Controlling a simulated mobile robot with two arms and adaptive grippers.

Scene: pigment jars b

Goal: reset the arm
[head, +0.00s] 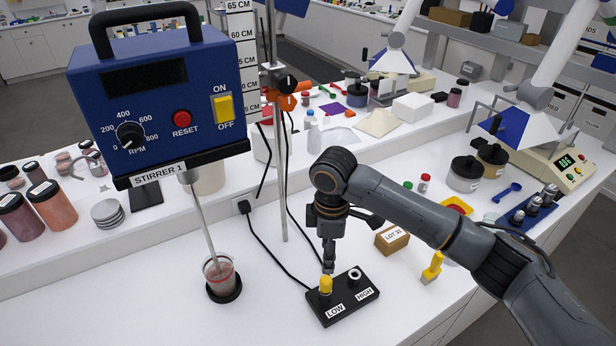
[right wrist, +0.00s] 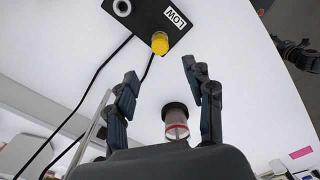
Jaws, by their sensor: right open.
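My right gripper (head: 328,264) points down just above and behind the black switch box (head: 348,303), by the yellow plug (head: 325,285) at its LOW end. In the right wrist view its two fingers stand apart with nothing between them (right wrist: 160,76). The yellow plug (right wrist: 160,43) shows beyond the fingertips, apart from them. The metal-ringed socket (head: 354,275) at the HIGH end is bare. A dark mechanical shape at the right edge of the wrist view looks like part of my left arm; its fingers are unclear.
The blue stirrer unit (head: 160,85) stands on the left, its rod reaching into a reddish cup (head: 219,275). Black cables run to the box. The LOT 31 carton (head: 392,239) and a yellow-handled brush (head: 432,268) lie right of it. The front counter (head: 120,310) is clear.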

